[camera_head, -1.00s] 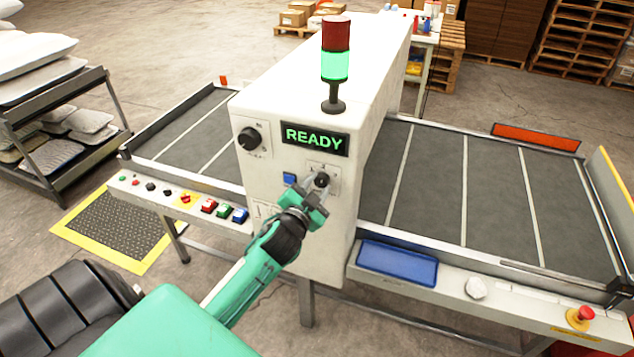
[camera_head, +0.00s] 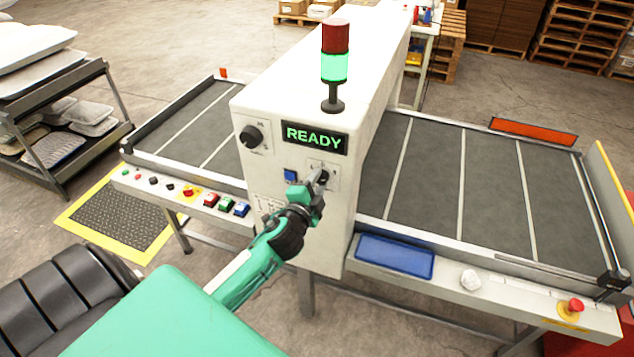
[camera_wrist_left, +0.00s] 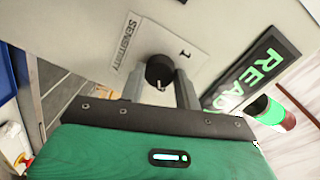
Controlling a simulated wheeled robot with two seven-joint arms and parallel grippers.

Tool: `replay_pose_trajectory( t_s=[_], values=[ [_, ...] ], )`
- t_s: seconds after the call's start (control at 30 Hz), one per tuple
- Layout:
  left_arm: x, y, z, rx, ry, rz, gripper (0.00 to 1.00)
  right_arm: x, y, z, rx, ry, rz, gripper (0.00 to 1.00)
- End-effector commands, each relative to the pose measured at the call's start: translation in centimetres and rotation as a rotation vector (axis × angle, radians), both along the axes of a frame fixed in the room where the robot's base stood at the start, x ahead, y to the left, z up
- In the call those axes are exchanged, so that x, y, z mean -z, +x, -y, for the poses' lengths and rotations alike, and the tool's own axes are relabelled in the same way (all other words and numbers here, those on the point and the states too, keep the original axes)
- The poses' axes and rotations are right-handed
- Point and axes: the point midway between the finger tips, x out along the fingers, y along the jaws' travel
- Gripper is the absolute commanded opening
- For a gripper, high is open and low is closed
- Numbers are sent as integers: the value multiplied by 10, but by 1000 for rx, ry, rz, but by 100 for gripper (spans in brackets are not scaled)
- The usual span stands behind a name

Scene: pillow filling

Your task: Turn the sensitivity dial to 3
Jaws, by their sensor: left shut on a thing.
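The white machine (camera_head: 265,190) stands in the middle, with a lit READY display (camera_head: 314,138) on its front. The sensitivity dial (camera_wrist_left: 160,71) is a small black knob on a pale plate marked SENSITIVITY. Its numbers are mostly hidden, so I cannot read its setting. My left gripper (camera_head: 319,181) is at the dial, and in the left wrist view its two grey fingers (camera_wrist_left: 160,88) are shut on the knob from both sides. In the head view the fingers cover most of the knob. My right gripper is not in view.
A larger black dial (camera_head: 251,137) is at the upper left of the panel. A blue button (camera_head: 290,176) is just left of the gripper. A blue tray (camera_head: 396,256) and a red emergency button (camera_head: 572,306) are on the right ledge. Conveyor belts (camera_head: 490,185) flank the machine.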

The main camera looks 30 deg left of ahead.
Motion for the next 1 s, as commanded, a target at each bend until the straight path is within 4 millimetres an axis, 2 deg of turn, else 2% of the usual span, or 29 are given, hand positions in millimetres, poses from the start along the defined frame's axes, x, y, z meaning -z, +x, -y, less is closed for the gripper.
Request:
replay_pose_trajectory(
  t_s=[0.43, 0.47, 0.57, 0.87, 1.0],
  values=[
    [1, 0, 0, 1, 12, -3, 10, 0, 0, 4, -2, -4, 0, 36],
    [1, 0, 0, 1, 12, -3, 35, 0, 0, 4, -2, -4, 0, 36],
    [1, 0, 0, 0, 12, -4, 55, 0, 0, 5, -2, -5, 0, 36],
    [1, -1, 0, 0, 11, -3, 55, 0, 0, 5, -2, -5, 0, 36],
    [2, -9, 2, 1, 11, -3, 55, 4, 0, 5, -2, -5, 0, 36]
  ],
)
